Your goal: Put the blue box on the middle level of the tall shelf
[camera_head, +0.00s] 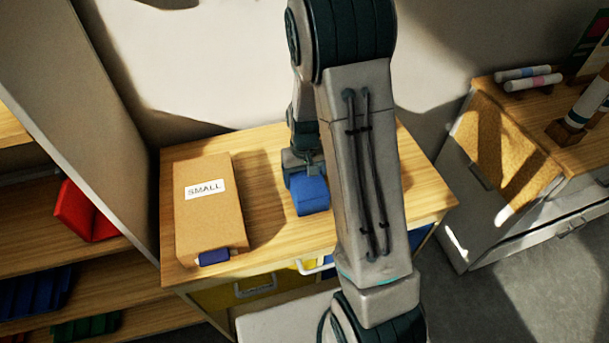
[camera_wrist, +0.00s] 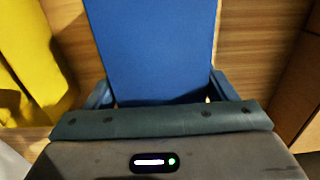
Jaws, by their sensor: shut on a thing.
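The blue box (camera_head: 311,195) is at my gripper (camera_head: 302,170) over the wooden top of the drawer cabinet (camera_head: 265,150). In the wrist view the blue box (camera_wrist: 150,45) fills the space between the two fingers (camera_wrist: 160,92), which are shut on it. I cannot tell whether the box touches the cabinet top. The tall shelf (camera_head: 95,265) stands at the left, with wooden boards behind a pale side panel. A red item (camera_head: 85,212) lies on one board, and dark blue items (camera_head: 35,293) lie on a lower one. My arm hides part of the cabinet.
A cardboard box marked SMALL (camera_head: 208,210) stands on the cabinet left of my gripper, with a small dark blue piece (camera_head: 214,257) at its front edge. The shelf's side panel (camera_head: 90,120) rises beside the cabinet. Another cabinet (camera_head: 540,140) with markers stands at the right.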

